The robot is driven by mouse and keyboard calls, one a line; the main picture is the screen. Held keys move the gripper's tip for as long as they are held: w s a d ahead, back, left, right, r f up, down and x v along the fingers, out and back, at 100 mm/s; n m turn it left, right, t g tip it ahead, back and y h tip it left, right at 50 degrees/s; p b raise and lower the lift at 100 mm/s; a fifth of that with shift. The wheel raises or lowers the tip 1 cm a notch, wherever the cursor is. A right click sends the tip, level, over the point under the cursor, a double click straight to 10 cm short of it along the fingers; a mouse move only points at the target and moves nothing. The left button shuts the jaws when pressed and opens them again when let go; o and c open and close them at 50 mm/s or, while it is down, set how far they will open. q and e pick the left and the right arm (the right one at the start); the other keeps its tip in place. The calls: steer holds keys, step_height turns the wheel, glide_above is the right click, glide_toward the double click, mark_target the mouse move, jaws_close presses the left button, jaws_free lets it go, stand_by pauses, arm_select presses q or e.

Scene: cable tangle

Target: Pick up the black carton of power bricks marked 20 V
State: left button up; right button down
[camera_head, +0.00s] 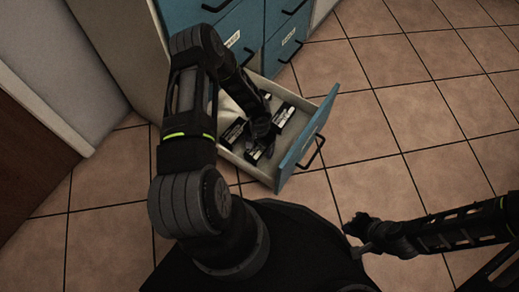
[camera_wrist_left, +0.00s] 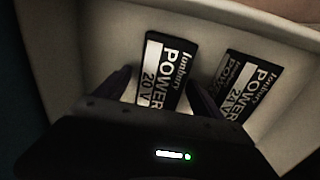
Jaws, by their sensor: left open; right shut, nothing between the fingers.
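Black cartons lie in an open drawer (camera_head: 312,128). In the left wrist view, one black carton (camera_wrist_left: 163,68) with white lettering reads "POWER" and "20 V". My left gripper (camera_head: 262,130) reaches down into the drawer. In the left wrist view its open fingers (camera_wrist_left: 160,90) stand on either side of this carton, whose lower end is hidden by the gripper body. My right gripper (camera_head: 360,228) is shut and empty, low at the right, away from the drawer.
The drawer has pale walls and a blue front with a black handle (camera_head: 312,152). Blue closed drawers (camera_head: 235,35) stand behind it. In the head view, a black carton (camera_head: 284,115) shows near the drawer's right side. Tiled floor (camera_head: 400,100) to the right is clear.

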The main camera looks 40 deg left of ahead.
arm_select(q)
steer(key=shift+f, duration=0.1)
steer(key=shift+c, duration=0.2)
stand_by(0.4)
jaws_close()
stand_by(0.6)
